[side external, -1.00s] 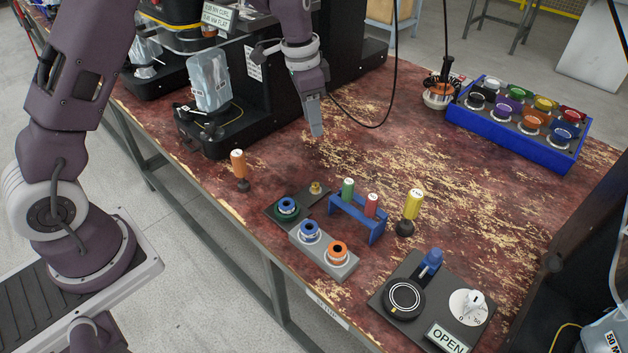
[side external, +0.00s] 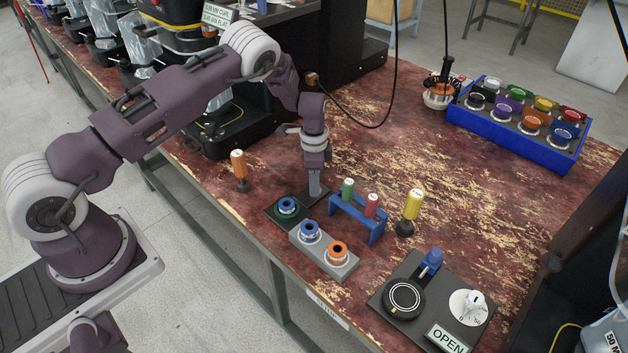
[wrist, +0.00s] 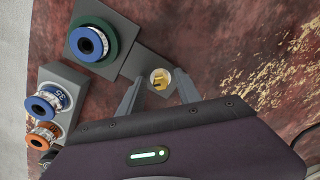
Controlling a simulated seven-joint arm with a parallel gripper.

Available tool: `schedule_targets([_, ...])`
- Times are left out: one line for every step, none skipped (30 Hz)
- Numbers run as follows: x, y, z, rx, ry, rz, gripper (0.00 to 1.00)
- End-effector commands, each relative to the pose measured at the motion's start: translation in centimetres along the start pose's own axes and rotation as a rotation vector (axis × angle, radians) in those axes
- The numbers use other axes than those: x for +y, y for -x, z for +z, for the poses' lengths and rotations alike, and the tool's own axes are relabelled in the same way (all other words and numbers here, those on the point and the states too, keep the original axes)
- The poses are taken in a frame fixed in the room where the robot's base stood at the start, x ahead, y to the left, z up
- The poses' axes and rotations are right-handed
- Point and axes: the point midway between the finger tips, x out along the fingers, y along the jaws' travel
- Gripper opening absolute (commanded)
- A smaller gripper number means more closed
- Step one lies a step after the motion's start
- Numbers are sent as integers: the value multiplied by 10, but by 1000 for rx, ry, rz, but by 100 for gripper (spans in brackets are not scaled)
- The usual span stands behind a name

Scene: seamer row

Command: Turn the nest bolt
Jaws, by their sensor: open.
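The nest bolt (wrist: 160,79) is a small brass knob on a grey arm of the nest plate. It shows in the wrist view just beyond and between my open fingertips, with no finger visibly touching it. The nest (side external: 287,207) is a dark plate with a green ring and a blue-rimmed piece in it; it also shows in the wrist view (wrist: 91,42). My gripper (side external: 315,192) points straight down over the bolt's end of the plate and hides the bolt in the side view. In the wrist view my gripper (wrist: 158,97) is open and empty.
A grey block (side external: 322,264) with blue and orange rings sits close beside the nest. A blue rack (side external: 357,220) with green and red cylinders stands just right of my gripper. An orange-topped tool (side external: 239,172) and a yellow one (side external: 412,209) stand apart.

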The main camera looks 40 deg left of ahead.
Motion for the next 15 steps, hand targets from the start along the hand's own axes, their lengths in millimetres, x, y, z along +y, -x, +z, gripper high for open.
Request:
schedule_targets([0,0,0,0,0,0,38])
schedule_targets([0,0,0,0,0,0,32])
schedule_targets([0,0,0,0,0,0,25])
schedule_targets([0,0,0,0,0,0,19])
schedule_targets([0,0,0,0,0,0,13])
schedule_targets([0,0,0,0,0,0,5])
schedule_targets([0,0,0,0,0,0,0])
schedule_targets([0,0,0,0,0,0,0])
schedule_targets([0,0,0,0,0,0,0])
schedule_targets([0,0,0,0,0,0,0])
schedule_targets([0,0,0,0,0,0,0])
schedule_targets([0,0,0,0,1,0,0])
schedule_targets([0,0,0,0,2,0,0])
schedule_targets([0,1,0,0,4,0,0])
schedule_targets([0,1,0,0,8,0,0])
